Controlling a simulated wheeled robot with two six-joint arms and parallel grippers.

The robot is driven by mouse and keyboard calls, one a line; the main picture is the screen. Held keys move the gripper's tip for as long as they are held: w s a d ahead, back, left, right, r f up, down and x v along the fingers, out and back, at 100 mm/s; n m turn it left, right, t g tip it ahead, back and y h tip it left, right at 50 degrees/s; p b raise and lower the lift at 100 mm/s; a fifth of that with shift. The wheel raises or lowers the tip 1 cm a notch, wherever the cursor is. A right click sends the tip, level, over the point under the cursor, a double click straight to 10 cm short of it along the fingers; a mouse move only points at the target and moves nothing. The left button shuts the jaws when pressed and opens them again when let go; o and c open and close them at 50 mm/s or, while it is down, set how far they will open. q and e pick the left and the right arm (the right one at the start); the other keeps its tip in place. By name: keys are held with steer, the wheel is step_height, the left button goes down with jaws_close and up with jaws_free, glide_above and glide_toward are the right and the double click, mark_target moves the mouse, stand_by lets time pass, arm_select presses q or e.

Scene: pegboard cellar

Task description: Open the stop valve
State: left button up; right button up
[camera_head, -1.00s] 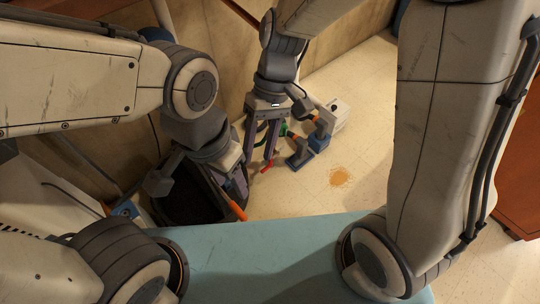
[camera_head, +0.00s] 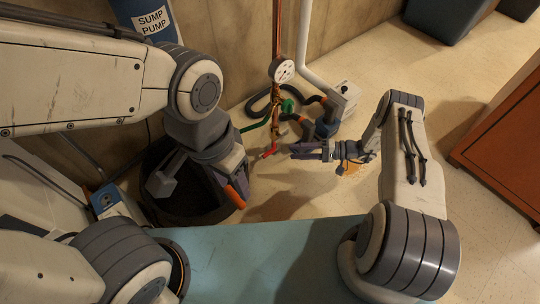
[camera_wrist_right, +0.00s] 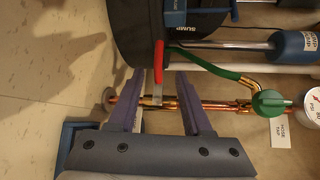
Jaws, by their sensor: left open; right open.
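The stop valve's red lever (camera_head: 269,153) shows low on the copper pipe in the head view. In the right wrist view the red lever (camera_wrist_right: 159,57) points crosswise to the copper pipe (camera_wrist_right: 218,106). My right gripper (camera_head: 292,151) is open, just right of the lever in the head view. In its wrist view the fingertips (camera_wrist_right: 160,75) lie either side of the lever's line, with the red grip mostly beyond them; contact cannot be told. My left gripper (camera_head: 235,178) is open at the dark bin, away from the valve.
A green tap (camera_head: 288,105) and a pressure gauge (camera_head: 282,70) sit higher on the pipe. A white label (camera_wrist_right: 281,134) hangs near the tap. A dark bin (camera_head: 185,205) stands left. A teal surface (camera_head: 270,260) lies in front.

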mark_target(272, 152)
steer(key=shift+w+a+f+b, duration=0.3)
steer(key=shift+a+b, duration=0.4)
steer(key=shift+a, duration=1)
steer(key=shift+w+a+f+b, duration=0.25)
steer(key=shift+a+b, duration=0.45)
steer(key=shift+a, duration=0.95)
steer(key=shift+w+a+f+b, duration=0.25)
steer(key=shift+a+b, duration=0.45)
steer(key=shift+a, duration=1)
steer(key=shift+s, duration=0.1)
jaws_close()
steer(key=shift+d, duration=0.1)
